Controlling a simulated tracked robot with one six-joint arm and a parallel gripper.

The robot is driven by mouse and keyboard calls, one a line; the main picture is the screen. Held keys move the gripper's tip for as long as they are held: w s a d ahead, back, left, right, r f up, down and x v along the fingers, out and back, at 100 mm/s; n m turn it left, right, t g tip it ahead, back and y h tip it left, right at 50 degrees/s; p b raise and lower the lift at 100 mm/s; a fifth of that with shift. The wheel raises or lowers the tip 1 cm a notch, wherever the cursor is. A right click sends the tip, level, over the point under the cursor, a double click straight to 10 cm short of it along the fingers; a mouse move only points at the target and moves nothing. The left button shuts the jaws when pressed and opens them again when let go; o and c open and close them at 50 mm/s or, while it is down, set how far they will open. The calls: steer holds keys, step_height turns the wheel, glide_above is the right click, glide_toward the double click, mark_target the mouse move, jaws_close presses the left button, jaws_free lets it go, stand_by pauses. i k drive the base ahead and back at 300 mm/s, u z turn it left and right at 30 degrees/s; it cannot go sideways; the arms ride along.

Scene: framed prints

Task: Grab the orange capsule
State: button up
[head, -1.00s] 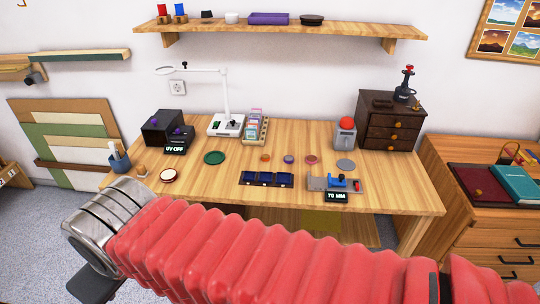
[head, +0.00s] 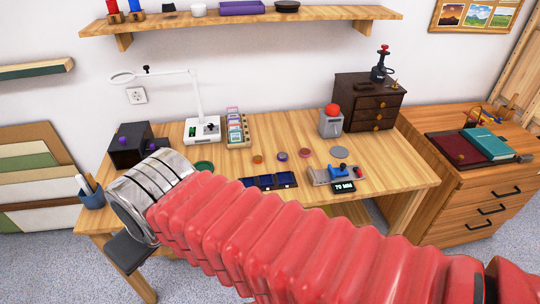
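A small round orange piece (head: 257,158) lies on the desk (head: 385,148), left of a purple-rimmed round piece (head: 282,156) and a reddish one (head: 305,153). It looks like the orange capsule, but is too small to be sure. My red-sleeved arm crosses the front of the head view and ends in a silver wrist at the desk's left front. A dark flat part of my gripper (head: 128,252) shows below the wrist, left of and nearer than the orange piece. Its fingertips are hidden, so I cannot see whether it is open.
Behind the round pieces stand a magnifier lamp (head: 201,128) and a card rack (head: 237,128). A blue tray (head: 268,182) and a caliper-like gauge (head: 335,174) lie in front. A grey device with a red top (head: 331,121) and a drawer chest (head: 368,103) stand right.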

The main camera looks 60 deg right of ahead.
mark_target(258, 158)
steer(key=z, duration=0.55)
steer(key=i, duration=0.85)
steer(key=z, duration=0.5)
